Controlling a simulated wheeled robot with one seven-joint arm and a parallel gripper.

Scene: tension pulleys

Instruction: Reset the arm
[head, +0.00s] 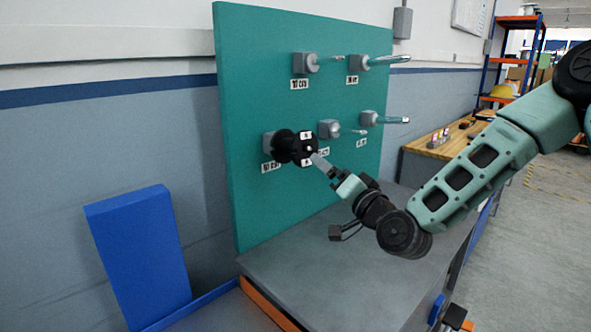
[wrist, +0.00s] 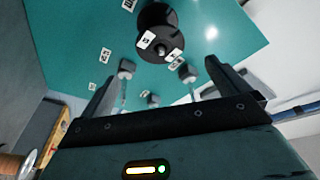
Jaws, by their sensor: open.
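My gripper (head: 321,163) is stretched out toward the lower left of the green board (head: 245,60). In the wrist view its two fingers are spread apart with nothing between them, and my gripper (wrist: 160,85) faces the board. A black pulley (head: 283,147) with white labels sits on the lower-left mount of the board. The black pulley also shows in the wrist view (wrist: 155,20), beyond the fingertips.
Other grey mounts with pegs stick out of the board, such as the upper-right peg (head: 385,60) and lower-right peg (head: 390,119). A grey table (head: 320,275) lies below. A blue block (head: 140,250) stands at left. A wooden bench (head: 430,148) is behind my arm.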

